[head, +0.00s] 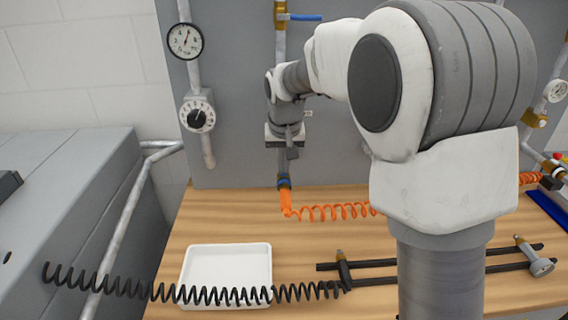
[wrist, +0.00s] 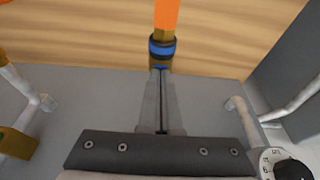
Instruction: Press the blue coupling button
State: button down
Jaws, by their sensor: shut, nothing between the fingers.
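The coupling is a brass fitting with a blue ring (head: 284,182) at the lower end of the vertical pipe on the grey panel. An orange hose (head: 287,200) runs from its lower end. In the wrist view the blue ring (wrist: 162,48) lies just beyond my fingertips, with a small blue bit at the tips. My gripper (head: 291,155) is shut and empty, close above the coupling in the head view. It also shows in the wrist view (wrist: 161,80). I cannot tell whether the fingertips touch the coupling, and the button itself is not clearly seen.
A white tray (head: 190,272) and a coiled black cable (head: 120,288) are at the front left. Dark rails (head: 370,282) lie on the wooden table (head: 220,225). A gauge (head: 185,41) and a dial (head: 197,115) are left of my arm. A blue-handled valve (head: 303,17) is above.

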notch_tip(320, 180, up, 4)
jog(key=p, duration=0.3)
jog(key=shift+r+p, duration=0.2)
jog(key=shift+p, duration=0.15)
jog(key=v, duration=0.9)
jog(key=shift+r, duration=0.25)
jog(key=shift+s, duration=0.15)
jog(key=s+d+r+t, duration=0.1)
jog(key=s+d, duration=0.2)
jog(key=s, duration=0.4)
jog(key=s+d+r, duration=0.1)
jog(key=s+d, duration=0.3)
jog(key=s, duration=0.2)
jog(key=s+d+f, duration=0.1)
jog(key=s+f, duration=0.2)
jog(key=s, duration=0.4)
jog(key=s+d+f+t, duration=0.1)
jog(key=s+d+f, duration=0.1)
jog(key=s, duration=0.5)
jog(key=shift+s+d+f, duration=0.2)
jog(key=shift+s+f, duration=0.05)
jog(key=shift+f, duration=0.4)
